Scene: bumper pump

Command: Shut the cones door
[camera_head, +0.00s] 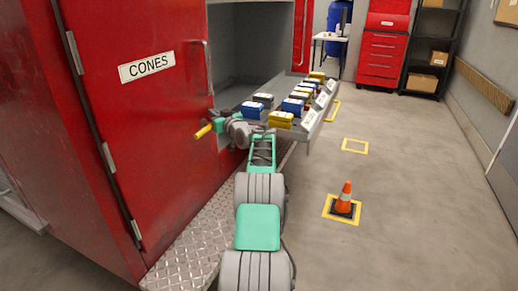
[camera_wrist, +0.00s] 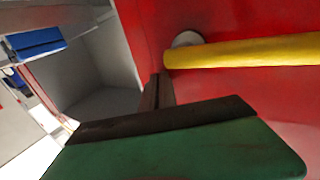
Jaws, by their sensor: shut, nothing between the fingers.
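The red door labelled CONES (camera_head: 150,110) fills the left of the head view, with hinges along its left side. It looks close to flush with the red body; I cannot tell whether it is fully shut. A yellow handle (camera_head: 203,131) stands out near its right edge. In the wrist view the yellow handle (camera_wrist: 245,51) runs right from a round grey mount on the red panel. My gripper (camera_head: 222,125) is shut and empty, close beside the handle. In the wrist view the dark fingers (camera_wrist: 158,103) are just below the handle's mount; contact is unclear.
An open compartment (camera_head: 250,45) right of the door has a pulled-out tray (camera_head: 308,125) of small coloured boxes beside my arm. A diamond-plate step (camera_head: 190,245) runs below. An orange cone (camera_head: 345,198) stands on a yellow-marked floor square. The floor to the right is mostly clear.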

